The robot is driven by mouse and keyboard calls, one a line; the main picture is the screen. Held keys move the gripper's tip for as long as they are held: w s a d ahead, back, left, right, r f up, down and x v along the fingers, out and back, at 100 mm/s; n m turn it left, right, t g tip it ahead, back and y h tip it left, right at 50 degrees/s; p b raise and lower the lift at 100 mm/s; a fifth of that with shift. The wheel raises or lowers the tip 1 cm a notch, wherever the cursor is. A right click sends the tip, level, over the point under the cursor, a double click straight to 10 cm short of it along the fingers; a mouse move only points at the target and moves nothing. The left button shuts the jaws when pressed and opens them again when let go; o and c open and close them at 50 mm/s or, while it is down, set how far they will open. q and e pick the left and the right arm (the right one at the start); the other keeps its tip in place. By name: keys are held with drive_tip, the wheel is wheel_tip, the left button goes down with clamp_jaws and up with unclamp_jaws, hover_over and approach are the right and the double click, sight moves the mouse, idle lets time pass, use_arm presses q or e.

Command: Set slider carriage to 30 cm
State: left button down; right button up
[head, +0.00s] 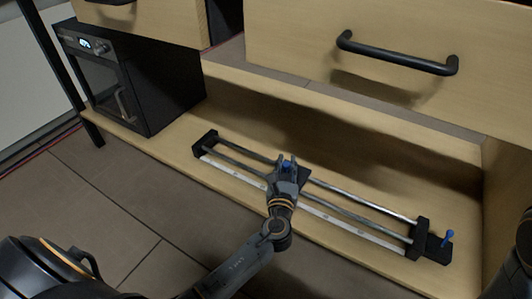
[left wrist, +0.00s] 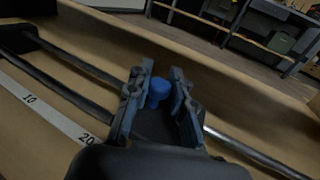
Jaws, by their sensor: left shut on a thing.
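The slider lies on the wooden shelf, with two metal rails (head: 372,207) between black end blocks (head: 205,143) and a white scale strip (head: 345,227) along the near side. Its black carriage (head: 304,178) sits around the middle of the rails, partly hidden by my left gripper (head: 287,166). In the left wrist view, my left gripper (left wrist: 161,88) is shut on the carriage's blue knob (left wrist: 157,91). The scale (left wrist: 45,108) there shows the marks 10 and 20; the carriage's exact reading is hidden. My right gripper is not in view.
A blue-topped lever (head: 449,236) stands at the slider's right end. A black oven-like appliance (head: 130,82) is at the left. A drawer with a dark handle (head: 397,54) overhangs behind the slider. The tiled floor (head: 110,195) in front is clear.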

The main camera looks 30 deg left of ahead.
use_arm(q)
drive_tip(key=shift+s+d, duration=0.2)
drive_tip(key=shift+d, duration=1.5)
drive_tip(key=c, duration=1.1)
unclamp_jaws()
drive_tip(key=shift+c, duration=0.2)
drive_tip(key=v, duration=1.2)
